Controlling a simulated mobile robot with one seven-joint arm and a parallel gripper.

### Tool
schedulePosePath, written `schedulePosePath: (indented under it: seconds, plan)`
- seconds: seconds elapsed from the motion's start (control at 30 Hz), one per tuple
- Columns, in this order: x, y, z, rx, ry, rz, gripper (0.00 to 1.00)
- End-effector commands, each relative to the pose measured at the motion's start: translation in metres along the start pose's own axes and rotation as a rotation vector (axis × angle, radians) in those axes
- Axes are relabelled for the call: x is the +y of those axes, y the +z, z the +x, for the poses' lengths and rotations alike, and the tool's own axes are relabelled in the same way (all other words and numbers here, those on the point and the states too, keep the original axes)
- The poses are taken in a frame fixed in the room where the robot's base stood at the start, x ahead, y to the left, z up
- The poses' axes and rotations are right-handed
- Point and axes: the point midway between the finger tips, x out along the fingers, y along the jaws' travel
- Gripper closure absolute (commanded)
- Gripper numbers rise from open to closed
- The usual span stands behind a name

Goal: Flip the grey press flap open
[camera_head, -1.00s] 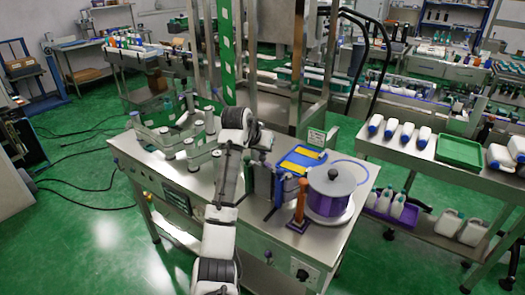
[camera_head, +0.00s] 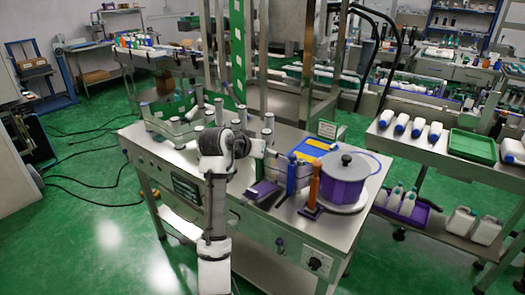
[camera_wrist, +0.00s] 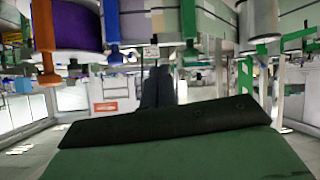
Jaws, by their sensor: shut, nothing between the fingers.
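The sleeve applicator stands on the steel bench.
An orange post (camera_head: 313,185) and a purple pot (camera_head: 343,180) with a grey lid stand close on the right. A blue tray with a yellow part (camera_head: 313,147) lies behind. Several rollers (camera_head: 268,124) stand behind and left. The bench's front left (camera_head: 160,157) is clear.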

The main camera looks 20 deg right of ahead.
Motion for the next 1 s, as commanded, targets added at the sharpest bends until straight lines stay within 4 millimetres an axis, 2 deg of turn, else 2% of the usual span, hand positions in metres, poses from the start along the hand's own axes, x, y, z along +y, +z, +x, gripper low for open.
schedulePosePath:
  seconds: [0.03, 0.47, 1.0]
  plan:
    - [-0.002, 0.009, 0.001, 0.025, 0.004, -0.003, 1.00]
    - [-0.009, 0.045, -0.012, 0.237, 0.042, -0.015, 1.00]
    - [-0.020, 0.098, -0.022, 0.501, 0.091, -0.033, 1.00]
